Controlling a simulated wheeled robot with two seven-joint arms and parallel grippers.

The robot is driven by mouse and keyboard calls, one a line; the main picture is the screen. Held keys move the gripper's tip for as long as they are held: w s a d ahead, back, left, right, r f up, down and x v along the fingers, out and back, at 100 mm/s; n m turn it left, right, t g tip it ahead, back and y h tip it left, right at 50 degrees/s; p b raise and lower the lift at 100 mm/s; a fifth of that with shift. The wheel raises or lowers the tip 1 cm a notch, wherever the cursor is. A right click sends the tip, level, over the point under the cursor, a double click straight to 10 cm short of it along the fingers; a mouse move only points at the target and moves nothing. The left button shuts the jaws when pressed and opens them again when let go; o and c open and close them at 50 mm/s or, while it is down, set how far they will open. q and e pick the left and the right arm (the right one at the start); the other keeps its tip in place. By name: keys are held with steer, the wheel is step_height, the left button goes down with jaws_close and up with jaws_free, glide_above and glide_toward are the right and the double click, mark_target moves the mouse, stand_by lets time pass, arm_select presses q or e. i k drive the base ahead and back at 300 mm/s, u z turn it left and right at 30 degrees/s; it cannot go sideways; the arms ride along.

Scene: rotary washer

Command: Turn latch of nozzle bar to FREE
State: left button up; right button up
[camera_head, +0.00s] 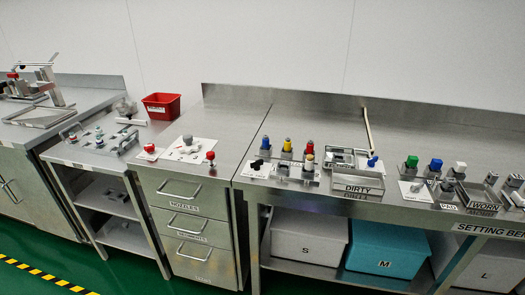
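Neither of my grippers is in view. I cannot surely tell which part is the nozzle bar or its latch; everything is small from here. A white plate (187,150) with small grey parts lies on the steel bench above the drawers. A red knob (150,148) stands on its left and another red knob (210,156) on its right. On the lower bench to the left is a metal fixture (102,138) with handles and small greenish parts. No FREE marking can be read.
A red bin (161,105) stands at the back. A metal stand (47,85) is at far left. On the right bench are coloured-top parts (287,147), a DIRTY tray (357,188) and a WORN tray (482,208). Bins (386,248) sit below. Green floor (60,262) is clear in front.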

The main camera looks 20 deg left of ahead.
mark_target(255, 165)
steer(key=i, duration=0.45)
steer(key=u, duration=0.75)
